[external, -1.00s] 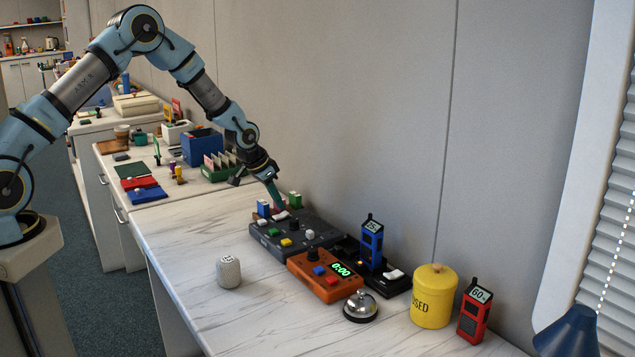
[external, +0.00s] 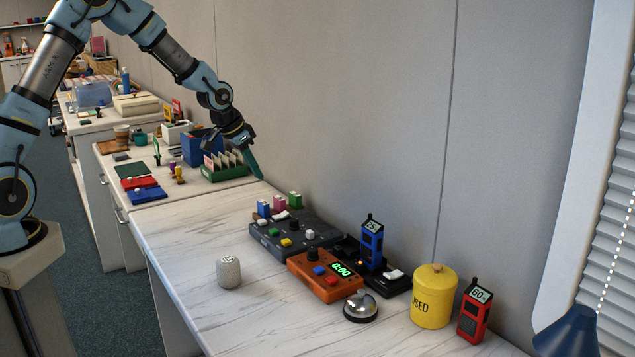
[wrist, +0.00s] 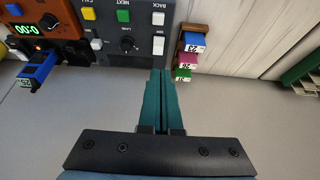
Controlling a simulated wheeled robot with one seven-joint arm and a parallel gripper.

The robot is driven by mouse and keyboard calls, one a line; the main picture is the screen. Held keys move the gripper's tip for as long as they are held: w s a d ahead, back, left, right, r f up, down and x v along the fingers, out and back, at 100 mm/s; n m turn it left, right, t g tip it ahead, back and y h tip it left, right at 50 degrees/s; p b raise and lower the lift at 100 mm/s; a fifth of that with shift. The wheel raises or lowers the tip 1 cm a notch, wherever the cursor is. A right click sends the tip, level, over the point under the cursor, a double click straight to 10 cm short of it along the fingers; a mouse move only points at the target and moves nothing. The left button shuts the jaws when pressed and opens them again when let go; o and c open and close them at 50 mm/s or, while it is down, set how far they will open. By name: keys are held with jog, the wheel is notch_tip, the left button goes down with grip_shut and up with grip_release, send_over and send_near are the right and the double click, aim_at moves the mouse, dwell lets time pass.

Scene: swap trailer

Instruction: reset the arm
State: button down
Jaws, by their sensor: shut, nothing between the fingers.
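My gripper (external: 257,174) has teal fingers and is empty, its fingertips together. In the external view it hangs in the air near the wall, above the back end of the marbled table and beyond the dark control box (external: 298,235). In the wrist view the closed fingers (wrist: 160,75) point toward the dark box's edge, apart from the small blocks. My blue arm arches in from the left, and its top is cut off by the frame.
Blue (external: 263,208), pink (external: 279,203) and green (external: 295,199) blocks stand in a row by the dark box. An orange timer (external: 325,275), bell (external: 360,306), yellow canister (external: 433,296), red device (external: 474,311) and white cylinder (external: 229,272) stand nearer. The table's left front is clear.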

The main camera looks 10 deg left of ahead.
dwell(0.3)
jog(key=s+a+n+y, duration=0.1)
jog(key=s+a+n, duration=0.1)
jog(key=s+a, duration=0.4)
jog(key=s+a+r+n+g+y, duration=0.1)
jog(key=s+a+n, duration=0.2)
jog(key=s+a, duration=0.4)
jog(key=s+a+n+g+y, duration=0.1)
jog(key=s+a, duration=0.6)
jog(key=a, duration=1)
jog(key=shift+r+n, duration=0.4)
jog(key=shift+n, duration=0.5)
jog(key=shift+w, duration=0.1)
